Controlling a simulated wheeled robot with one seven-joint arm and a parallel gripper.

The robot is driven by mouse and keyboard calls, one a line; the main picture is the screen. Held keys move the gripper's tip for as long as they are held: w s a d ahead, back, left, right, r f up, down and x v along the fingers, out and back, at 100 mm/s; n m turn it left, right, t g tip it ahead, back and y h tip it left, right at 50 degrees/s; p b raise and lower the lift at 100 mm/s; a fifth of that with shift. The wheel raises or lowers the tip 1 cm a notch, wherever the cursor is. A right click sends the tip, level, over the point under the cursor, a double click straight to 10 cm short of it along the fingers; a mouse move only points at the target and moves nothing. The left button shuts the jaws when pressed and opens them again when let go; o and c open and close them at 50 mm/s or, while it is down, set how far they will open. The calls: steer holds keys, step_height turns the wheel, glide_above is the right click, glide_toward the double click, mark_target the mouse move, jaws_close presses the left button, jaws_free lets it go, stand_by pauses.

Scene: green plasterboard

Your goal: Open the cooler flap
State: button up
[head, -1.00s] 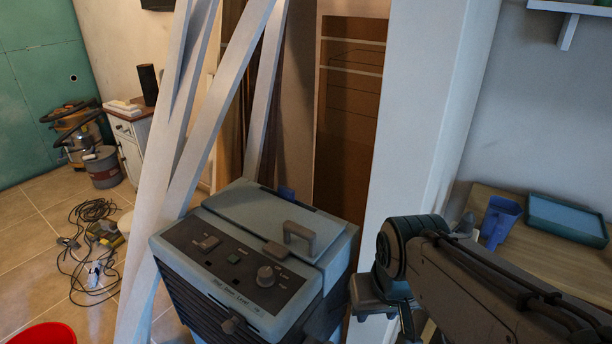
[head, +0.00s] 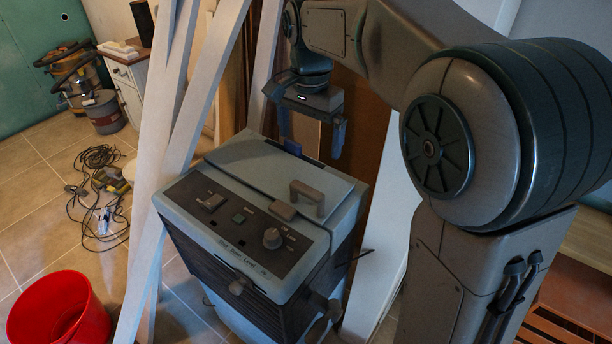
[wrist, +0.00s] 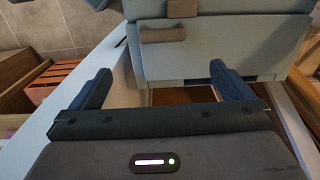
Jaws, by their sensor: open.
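The cooler (head: 265,215) is a boxy grey-blue unit with a dark control panel. Its flap (head: 255,165) on top lies shut, with a raised handle (head: 307,197) and a small dark latch (head: 283,211) at the edge nearer the panel. My gripper (head: 311,137) is open and empty, above and behind the flap's far right side, fingers pointing down. In the wrist view my gripper (wrist: 167,87) shows its two fingers spread apart. The flap (wrist: 230,45) lies ahead of them, and a handle piece (wrist: 182,8) shows at the top edge. I cannot tell whether a finger touches the cooler.
White planks (head: 190,130) lean close to the cooler's left side. A red bucket (head: 60,312) stands on the floor at lower left. Cables (head: 97,190) and a vacuum (head: 75,78) are farther left. Some tiled floor between them is clear.

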mark_target(307, 188)
steer(key=f, duration=1.3)
steer(key=shift+w+a+f, duration=0.15)
steer(key=shift+a+f, duration=0.05)
steer(key=shift+f, duration=0.15)
